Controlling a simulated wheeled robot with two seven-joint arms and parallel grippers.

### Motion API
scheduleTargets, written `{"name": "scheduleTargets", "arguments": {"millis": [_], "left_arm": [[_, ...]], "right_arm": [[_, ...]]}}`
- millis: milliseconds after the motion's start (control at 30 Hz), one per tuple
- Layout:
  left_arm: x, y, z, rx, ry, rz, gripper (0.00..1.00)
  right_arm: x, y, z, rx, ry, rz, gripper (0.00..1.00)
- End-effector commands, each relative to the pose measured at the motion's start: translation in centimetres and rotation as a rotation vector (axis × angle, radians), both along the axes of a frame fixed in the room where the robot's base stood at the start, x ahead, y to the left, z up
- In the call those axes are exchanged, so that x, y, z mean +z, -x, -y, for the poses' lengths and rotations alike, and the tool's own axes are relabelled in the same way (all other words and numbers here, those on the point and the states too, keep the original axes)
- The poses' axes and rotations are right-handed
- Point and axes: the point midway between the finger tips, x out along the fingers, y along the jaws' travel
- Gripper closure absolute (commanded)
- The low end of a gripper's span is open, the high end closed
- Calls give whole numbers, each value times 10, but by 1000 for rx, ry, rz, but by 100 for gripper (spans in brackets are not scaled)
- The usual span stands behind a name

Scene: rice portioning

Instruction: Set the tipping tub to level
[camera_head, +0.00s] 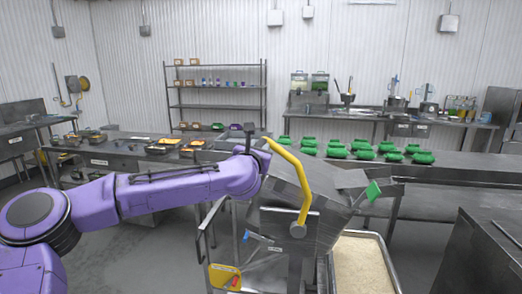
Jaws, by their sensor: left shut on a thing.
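The tipping tub (290,187) is a grey metal tub on a frame, in the middle of the head view. It looks tilted, with its lip down to the right. A bent yellow handle (300,180) runs along its near side, from a pivot low on the tub to an end at the upper left. My left gripper (262,143) is at that upper end and is shut on the yellow handle; its fingertips are small and partly hidden. The inside of the tub is hidden. My right gripper is not in view.
A metal-rimmed bin of rice (360,264) stands below the tub on the right. Several green containers (363,155) sit on the counter behind. A yellow sign (224,277) is low in front. A metal table (480,240) stands at the right.

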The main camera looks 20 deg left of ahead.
Motion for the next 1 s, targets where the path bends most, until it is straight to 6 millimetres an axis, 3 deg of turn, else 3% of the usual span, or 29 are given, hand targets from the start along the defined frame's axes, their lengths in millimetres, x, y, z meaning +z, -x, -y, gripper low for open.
{"name": "scheduleTargets", "arguments": {"millis": [33,200,400,600,867,900,967,1000], "left_arm": [[-13,2,-11,5,29,6,100],[-41,13,-53,7,158,37,100],[-64,22,-92,7,288,66,100],[-68,25,-106,4,342,80,100],[-68,25,-107,5,344,76,100],[-68,25,-107,5,344,76,66],[-68,26,-107,7,344,75,46],[-68,25,-107,5,344,76,44]], "right_arm": [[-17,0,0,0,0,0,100],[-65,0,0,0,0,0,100],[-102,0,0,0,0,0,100],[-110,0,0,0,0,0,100],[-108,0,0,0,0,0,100],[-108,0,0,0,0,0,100],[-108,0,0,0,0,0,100],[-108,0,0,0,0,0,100]]}}
